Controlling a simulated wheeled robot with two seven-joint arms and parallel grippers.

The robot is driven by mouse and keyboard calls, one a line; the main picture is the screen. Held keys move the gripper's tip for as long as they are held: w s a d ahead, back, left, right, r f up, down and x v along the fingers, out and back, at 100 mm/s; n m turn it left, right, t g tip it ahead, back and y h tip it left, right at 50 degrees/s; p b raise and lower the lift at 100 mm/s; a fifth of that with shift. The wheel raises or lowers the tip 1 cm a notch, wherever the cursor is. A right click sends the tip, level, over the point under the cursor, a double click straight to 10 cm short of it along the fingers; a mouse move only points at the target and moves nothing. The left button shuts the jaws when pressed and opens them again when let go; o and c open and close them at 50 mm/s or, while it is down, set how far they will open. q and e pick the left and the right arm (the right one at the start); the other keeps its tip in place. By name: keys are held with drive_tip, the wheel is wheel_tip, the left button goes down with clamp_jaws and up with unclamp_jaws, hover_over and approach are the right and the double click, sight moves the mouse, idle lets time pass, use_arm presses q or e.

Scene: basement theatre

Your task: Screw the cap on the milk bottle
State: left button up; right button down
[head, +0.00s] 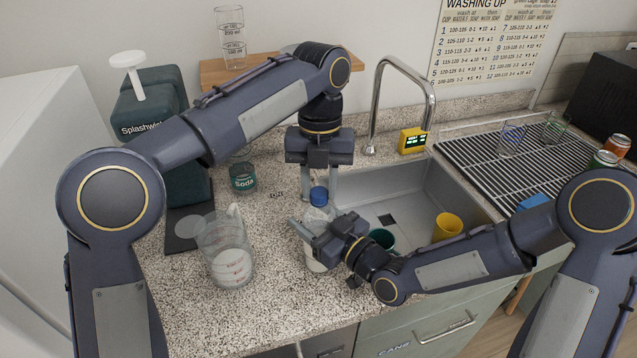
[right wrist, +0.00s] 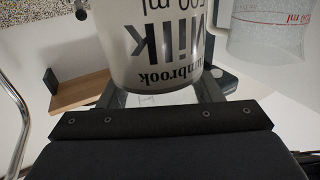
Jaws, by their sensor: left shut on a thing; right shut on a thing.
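The milk bottle (head: 319,216) stands upright on the speckled counter at the sink's left edge. Its printed label shows upside down in the right wrist view (right wrist: 160,42). The blue cap (head: 319,194) sits at the top of the bottle; whether its threads are engaged I cannot tell. My left gripper (head: 319,188) points down from above and is shut on the blue cap. My right gripper (head: 309,234) comes in from the right, low and level, and is shut on the bottle's body, hiding part of it. Its fingers flank the bottle in the right wrist view (right wrist: 160,92).
A measuring jug (head: 228,262) stands left of the bottle, with a soda jar (head: 243,177) behind it. The sink (head: 405,195) on the right holds a yellow cup (head: 447,227) and a green cup (head: 382,238). The faucet (head: 401,75) rises behind. Front counter is clear.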

use_arm(q)
drive_tip(key=m, duration=0.5)
drive_tip(key=shift+d+y, duration=0.1)
drive_tip(key=shift+y, duration=0.2)
drive_tip(key=m, duration=0.2)
drive_tip(key=shift+m, duration=0.4)
drive_tip(key=o, duration=0.9)
